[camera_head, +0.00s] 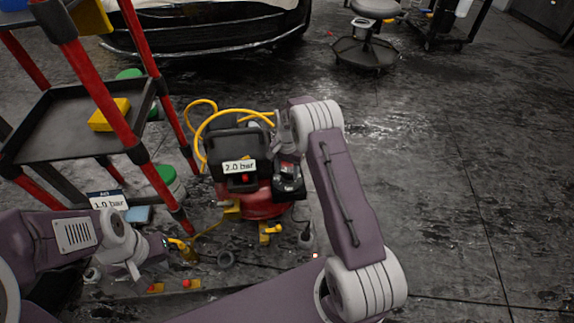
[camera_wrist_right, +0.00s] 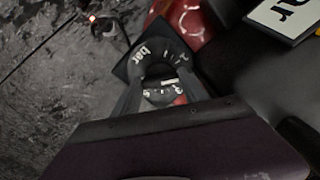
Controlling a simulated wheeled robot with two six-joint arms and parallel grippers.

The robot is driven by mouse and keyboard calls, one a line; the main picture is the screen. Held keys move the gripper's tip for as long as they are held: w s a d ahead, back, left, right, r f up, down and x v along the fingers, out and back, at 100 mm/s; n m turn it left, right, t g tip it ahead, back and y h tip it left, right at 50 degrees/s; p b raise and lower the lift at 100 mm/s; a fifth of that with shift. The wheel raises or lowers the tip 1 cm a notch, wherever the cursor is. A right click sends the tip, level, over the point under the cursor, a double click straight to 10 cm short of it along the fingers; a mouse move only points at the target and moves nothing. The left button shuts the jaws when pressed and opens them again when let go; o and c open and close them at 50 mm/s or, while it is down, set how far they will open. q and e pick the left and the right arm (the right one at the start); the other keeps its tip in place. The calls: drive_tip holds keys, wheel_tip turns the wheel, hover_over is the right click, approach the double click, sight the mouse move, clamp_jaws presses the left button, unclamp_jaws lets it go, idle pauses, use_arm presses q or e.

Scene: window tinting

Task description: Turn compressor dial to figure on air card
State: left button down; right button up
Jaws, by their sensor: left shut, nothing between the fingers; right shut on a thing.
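The red compressor (camera_head: 265,203) stands on the floor with a dark upper body and a white label (camera_head: 239,167) reading 2.0 bar. The air card (camera_head: 108,201) at left reads 1.0 bar. My right gripper (camera_wrist_right: 160,88) is shut on the black compressor dial (camera_wrist_right: 157,55); the wrist view shows "bar" and white figures on its face, partly covered by the fingers. The pointer setting is not clear. In the head view my right gripper (camera_head: 289,178) reaches down onto the compressor's right side. My left gripper (camera_head: 172,247) is shut and empty, low at left, beside a yellow fitting.
A red-framed cart (camera_head: 75,125) with dark shelves and a yellow block (camera_head: 109,115) stands at left. A yellow hose (camera_head: 225,113) loops above the compressor. Small parts lie on the floor in front. A stool (camera_head: 366,50) stands far back. The floor at right is clear.

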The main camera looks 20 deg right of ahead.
drive_tip(key=shift+r+n+p, duration=0.2)
drive_tip(key=shift+n+p, duration=0.8)
drive_tip(key=shift+n, duration=0.1)
drive_tip(key=shift+f+n+p, duration=0.15)
drive_tip(key=shift+n+p, duration=0.55)
drive_tip(key=shift+n, duration=0.3)
